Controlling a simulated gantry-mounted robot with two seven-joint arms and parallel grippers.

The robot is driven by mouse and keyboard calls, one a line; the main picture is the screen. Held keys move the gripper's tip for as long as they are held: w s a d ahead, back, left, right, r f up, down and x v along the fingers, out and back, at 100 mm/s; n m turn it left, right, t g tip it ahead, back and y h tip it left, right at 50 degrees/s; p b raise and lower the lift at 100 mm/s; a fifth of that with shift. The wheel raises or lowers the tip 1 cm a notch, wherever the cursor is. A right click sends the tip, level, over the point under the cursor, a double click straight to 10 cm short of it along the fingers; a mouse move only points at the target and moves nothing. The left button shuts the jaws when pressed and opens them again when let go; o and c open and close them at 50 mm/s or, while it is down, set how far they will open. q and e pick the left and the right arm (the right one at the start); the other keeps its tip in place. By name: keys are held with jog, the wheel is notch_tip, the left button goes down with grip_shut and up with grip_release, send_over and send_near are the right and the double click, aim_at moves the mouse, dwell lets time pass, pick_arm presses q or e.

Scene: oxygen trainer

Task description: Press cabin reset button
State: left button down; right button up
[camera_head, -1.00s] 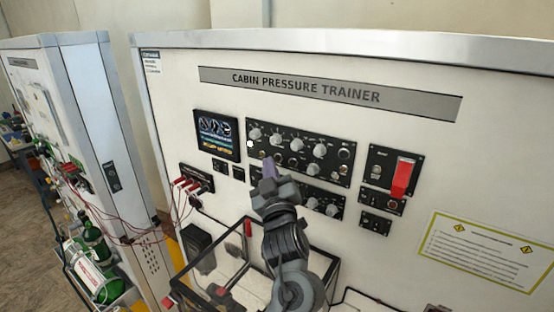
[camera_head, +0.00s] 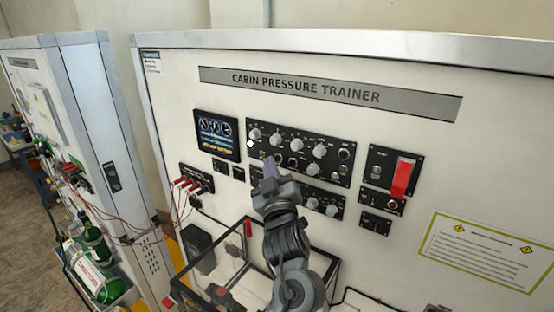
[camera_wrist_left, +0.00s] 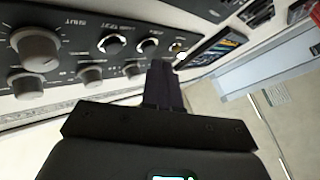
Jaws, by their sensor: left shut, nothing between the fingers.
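The Cabin Pressure Trainer panel (camera_head: 400,120) fills most of the head view. Its upper black control panel (camera_head: 330,172) carries several grey knobs and small buttons. My left gripper (camera_head: 269,168) is shut and empty, its fingertips in front of the lower left part of this panel. In the left wrist view the shut fingers (camera_wrist_left: 163,80) point at the panel's end, close to a small round button with a yellowish rim (camera_wrist_left: 178,47). I cannot tell whether the fingertips touch the panel. No label clearly reading cabin reset is legible. My right gripper is not in view.
A display screen (camera_head: 216,135) is left of the knobs. A red switch cover (camera_head: 403,177) is on the right. Red plugs with cables (camera_head: 188,184) are at lower left. A clear box with a black frame (camera_head: 330,262) stands below, close to my left arm.

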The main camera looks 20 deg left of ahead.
pick_arm(q)
jog(key=shift+w+d, duration=0.1)
jog(key=shift+w, duration=0.15)
dwell(0.4)
jog(key=shift+w+d, duration=0.1)
jog(key=shift+w, duration=0.3)
dwell(0.6)
jog(key=shift+s, duration=0.2)
jog(key=shift+s+a, duration=0.2)
jog(key=shift+s, duration=0.4)
jog(key=shift+s+a+p, duration=0.2)
jog(key=shift+s+a, duration=0.05)
jog(key=shift+s, duration=0.55)
jog(key=shift+s+a+p, duration=0.2)
jog(key=shift+s, duration=0.6)
jog(key=shift+s+a+p, duration=0.2)
jog(key=shift+s+a, duration=0.05)
jog(key=shift+s, duration=0.55)
